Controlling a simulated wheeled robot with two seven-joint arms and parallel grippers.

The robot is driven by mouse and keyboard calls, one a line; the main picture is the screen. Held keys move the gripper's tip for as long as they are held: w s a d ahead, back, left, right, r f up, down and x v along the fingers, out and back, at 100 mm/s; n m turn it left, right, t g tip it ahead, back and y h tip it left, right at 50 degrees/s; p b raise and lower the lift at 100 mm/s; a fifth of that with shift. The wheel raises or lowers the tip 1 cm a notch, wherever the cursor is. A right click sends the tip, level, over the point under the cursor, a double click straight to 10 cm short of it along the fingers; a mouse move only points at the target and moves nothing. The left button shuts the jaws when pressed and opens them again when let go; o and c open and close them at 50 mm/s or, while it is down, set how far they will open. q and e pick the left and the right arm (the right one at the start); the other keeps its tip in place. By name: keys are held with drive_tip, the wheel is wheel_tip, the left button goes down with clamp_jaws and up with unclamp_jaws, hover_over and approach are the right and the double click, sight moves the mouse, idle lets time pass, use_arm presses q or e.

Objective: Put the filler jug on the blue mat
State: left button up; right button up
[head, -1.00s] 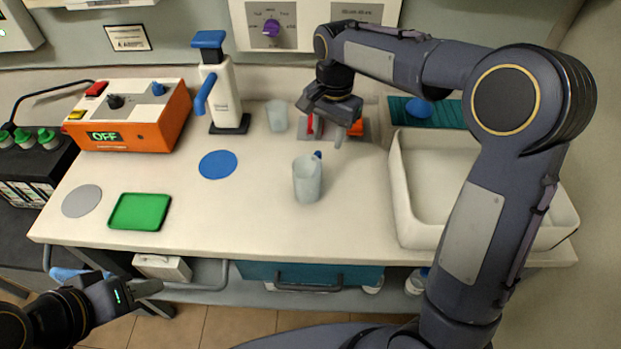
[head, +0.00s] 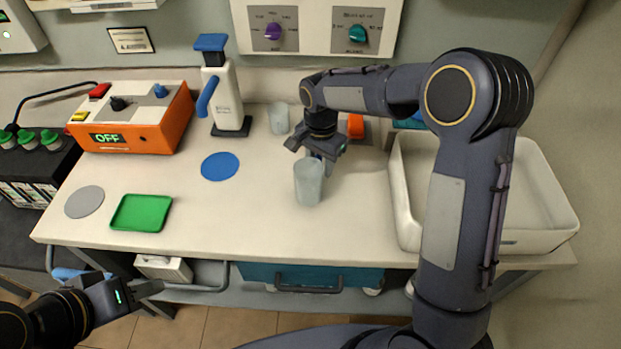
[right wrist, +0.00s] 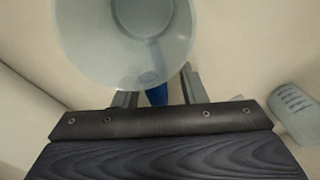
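The filler jug (head: 309,184), a translucent grey cup, stands upright on the middle of the bench. Its blue handle (right wrist: 157,95) shows in the right wrist view, below the jug's wide rim (right wrist: 130,70). My right gripper (head: 325,160) is low behind the jug. In the right wrist view its two fingers (right wrist: 157,92) stand apart on either side of the handle, with gaps. The blue mat (head: 220,166) is a flat, bare disc left of the jug. My left gripper (head: 145,291) is in front of the bench at lower left; its finger opening is unclear.
A second clear beaker (head: 279,118) stands behind, also in the right wrist view (right wrist: 296,112), beside the white and blue dispenser (head: 222,90). A green tray (head: 141,213), grey disc (head: 84,202) and orange box (head: 140,125) are left. A white basin (head: 408,225) is right.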

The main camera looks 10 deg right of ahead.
clamp_jaws()
drive_tip(key=shift+r, duration=0.2)
idle(0.3)
drive_tip(key=shift+r, duration=0.75)
drive_tip(key=s+d+r+b, duration=0.2)
drive_tip(key=s+d+r, duration=0.1)
drive_tip(key=s+r, duration=0.8)
drive_tip(key=shift+s+d, duration=0.3)
drive_tip(key=shift+s, duration=0.9)
drive_tip(key=shift+r, duration=0.1)
drive_tip(key=shift+s, duration=0.1)
idle(0.5)
